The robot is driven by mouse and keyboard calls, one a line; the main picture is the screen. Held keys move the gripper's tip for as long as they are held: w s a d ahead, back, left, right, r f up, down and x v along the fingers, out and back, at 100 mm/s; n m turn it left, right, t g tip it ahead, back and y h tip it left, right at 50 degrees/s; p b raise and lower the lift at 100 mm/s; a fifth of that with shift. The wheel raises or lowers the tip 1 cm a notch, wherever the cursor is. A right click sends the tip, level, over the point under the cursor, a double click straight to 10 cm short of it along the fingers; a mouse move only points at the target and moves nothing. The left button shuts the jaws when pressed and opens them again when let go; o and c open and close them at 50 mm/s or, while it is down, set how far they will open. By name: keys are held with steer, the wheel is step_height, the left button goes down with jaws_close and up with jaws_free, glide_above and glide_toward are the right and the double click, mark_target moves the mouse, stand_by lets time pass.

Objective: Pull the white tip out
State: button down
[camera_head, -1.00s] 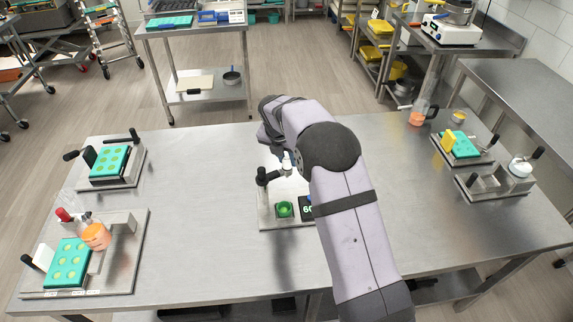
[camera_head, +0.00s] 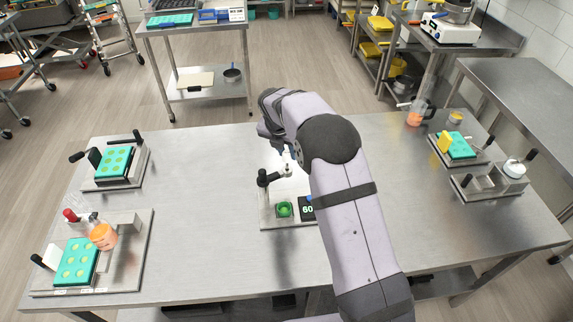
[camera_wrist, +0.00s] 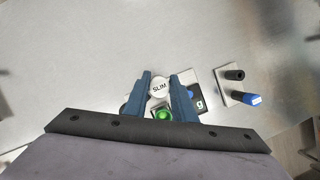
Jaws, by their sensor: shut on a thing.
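The white tip (camera_wrist: 159,88), a round piece marked "SLIM", sits between the blue fingers of my gripper (camera_wrist: 160,76) in the wrist view. The fingers are shut on it. In the head view my gripper (camera_head: 281,146) is above the small metal station (camera_head: 268,212) at the table's middle, and my arm hides part of it. I cannot tell whether the tip is clear of its seat.
The station holds a green cup (camera_head: 284,209), a black-handled post (camera_head: 266,178) and a display (camera_head: 307,208). Trays with teal molds (camera_head: 114,162) stand left and right. The wrist view shows a plate with black and blue handles (camera_wrist: 252,99). Table left of the station is clear.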

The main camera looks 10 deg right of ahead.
steer(key=shift+r+p, duration=0.85)
steer(key=shift+r, duration=0.1)
step_height(320, 180, up, 5)
steer(key=p, duration=0.4)
steer(key=shift+p, duration=0.35)
